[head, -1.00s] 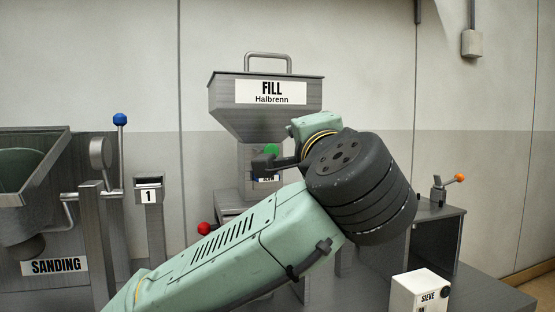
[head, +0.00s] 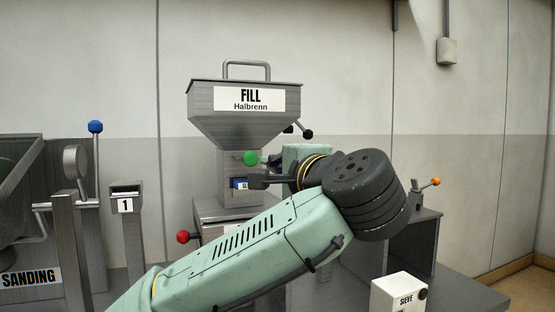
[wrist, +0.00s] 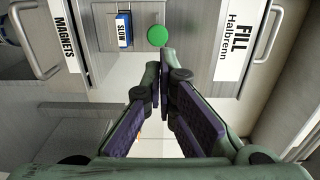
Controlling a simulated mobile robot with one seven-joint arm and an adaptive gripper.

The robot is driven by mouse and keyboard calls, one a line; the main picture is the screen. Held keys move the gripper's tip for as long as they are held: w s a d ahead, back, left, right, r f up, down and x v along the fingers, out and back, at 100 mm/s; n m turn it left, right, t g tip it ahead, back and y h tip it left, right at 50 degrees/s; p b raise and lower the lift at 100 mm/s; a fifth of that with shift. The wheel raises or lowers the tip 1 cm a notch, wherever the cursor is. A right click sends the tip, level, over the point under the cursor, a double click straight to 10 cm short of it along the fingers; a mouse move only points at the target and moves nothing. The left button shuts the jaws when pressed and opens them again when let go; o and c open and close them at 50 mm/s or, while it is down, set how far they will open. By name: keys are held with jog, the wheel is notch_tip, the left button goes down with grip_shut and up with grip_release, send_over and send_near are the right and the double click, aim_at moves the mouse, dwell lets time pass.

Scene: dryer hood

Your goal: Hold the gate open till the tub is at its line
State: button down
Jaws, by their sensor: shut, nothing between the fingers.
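The grey hopper marked FILL Halbrenn (head: 245,122) stands at the middle, with a round green knob (head: 251,158) on its narrow neck. The knob also shows in the wrist view (wrist: 157,36), beside a small blue-and-white label (wrist: 124,30). My gripper (head: 255,181) is shut and empty, its tips just below the knob in the head view. In the wrist view, my gripper's tips (wrist: 160,62) look close to the knob; I cannot tell whether they touch it. I cannot make out the gate plate, the tub or its line; my arm covers the area below the neck.
A SANDING unit (head: 32,278) with a blue-knobbed lever (head: 95,127) and a post marked 1 (head: 126,205) stand left. A red knob (head: 183,237) juts out below the hopper. A white SIEVE box (head: 398,292) and an orange-knobbed lever (head: 435,182) are right. A MAGNETS front (wrist: 64,30) has a handle.

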aim_at(252, 157)
jog(key=p+x, duration=0.2)
jog(key=x, duration=0.8)
jog(key=shift+w+a, duration=0.25)
jog(key=shift+w, duration=0.1)
